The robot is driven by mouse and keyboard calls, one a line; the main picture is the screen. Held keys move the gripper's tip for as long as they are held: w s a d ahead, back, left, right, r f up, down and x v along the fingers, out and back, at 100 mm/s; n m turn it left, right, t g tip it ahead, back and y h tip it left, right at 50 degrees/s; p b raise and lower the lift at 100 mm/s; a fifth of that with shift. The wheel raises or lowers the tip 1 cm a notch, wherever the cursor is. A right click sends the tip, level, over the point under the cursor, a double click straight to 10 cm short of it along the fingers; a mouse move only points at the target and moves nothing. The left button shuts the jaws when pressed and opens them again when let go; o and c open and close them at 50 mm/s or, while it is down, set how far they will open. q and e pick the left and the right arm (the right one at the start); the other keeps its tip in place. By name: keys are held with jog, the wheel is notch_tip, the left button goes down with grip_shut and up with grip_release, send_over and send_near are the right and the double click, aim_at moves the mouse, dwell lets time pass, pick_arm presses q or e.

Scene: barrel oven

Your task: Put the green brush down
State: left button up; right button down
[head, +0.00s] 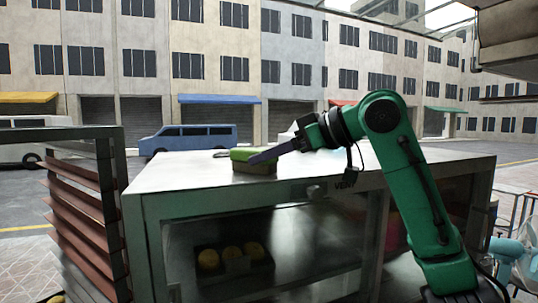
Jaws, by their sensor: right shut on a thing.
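The green brush (243,155) is at the left middle of the white counter top (180,172), with a green upper part and brown lower part. Its underside is at the counter surface; I cannot tell if it bears its full weight there. My right gripper (268,156) reaches in from the right, its dark fingers shut on the brush's right end. The fingers partly hide that end. My left gripper is not in view.
Below the counter is a glass-fronted cabinet (300,240) with several round yellow items (232,252) in a dark tray. A slatted rack (82,222) stands at the left. The counter beside the brush looks mostly clear. A light-blue fan (515,258) is at the right.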

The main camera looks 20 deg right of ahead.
jog(key=shift+c, duration=1.5)
grip_release()
jog(key=shift+w+f, duration=0.2)
jog(key=shift+w, duration=0.15)
jog(key=shift+o, duration=0.2)
jog(key=shift+w+d+f, duration=0.1)
jog(key=shift+w, duration=0.2)
jog(key=shift+d, duration=0.1)
jog(key=shift+s+r, duration=0.25)
jog(key=shift+s+d+r, duration=0.1)
jog(key=shift+s+r, duration=0.05)
jog(key=shift+s, duration=0.15)
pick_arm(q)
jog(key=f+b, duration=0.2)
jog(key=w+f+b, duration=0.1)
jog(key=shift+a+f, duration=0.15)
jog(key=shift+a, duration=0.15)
pick_arm(e)
jog(key=v, duration=1.1)
jog(key=shift+r, duration=0.2)
